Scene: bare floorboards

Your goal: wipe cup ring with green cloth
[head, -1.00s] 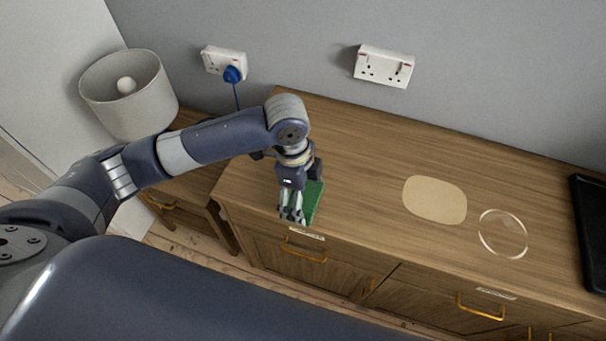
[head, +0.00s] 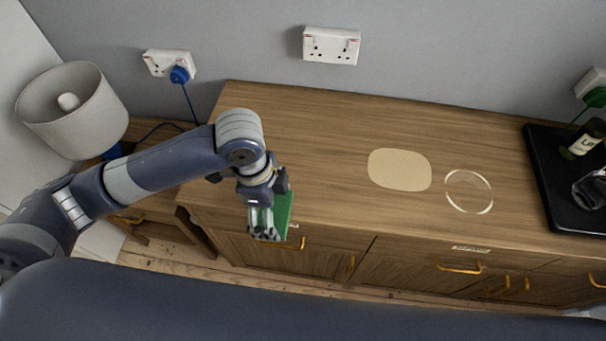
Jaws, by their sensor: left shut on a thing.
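The green cloth (head: 283,214) is in my left gripper (head: 265,236), over the front left edge of the wooden sideboard (head: 330,130). The gripper is shut on it, and its fingers hide part of it. I cannot tell whether the cloth touches the top. The cup ring (head: 468,191) is a pale, thin circle on the sideboard top, to the right of the gripper and apart from it. My right gripper is not in view.
A flat beige rounded patch (head: 399,170) lies just left of the ring. A black tray (head: 560,205) with a dark bottle (head: 582,140) and a glass-like object (head: 591,188) stands at the right. A lamp (head: 75,112) stands at the left. The sideboard's back is clear.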

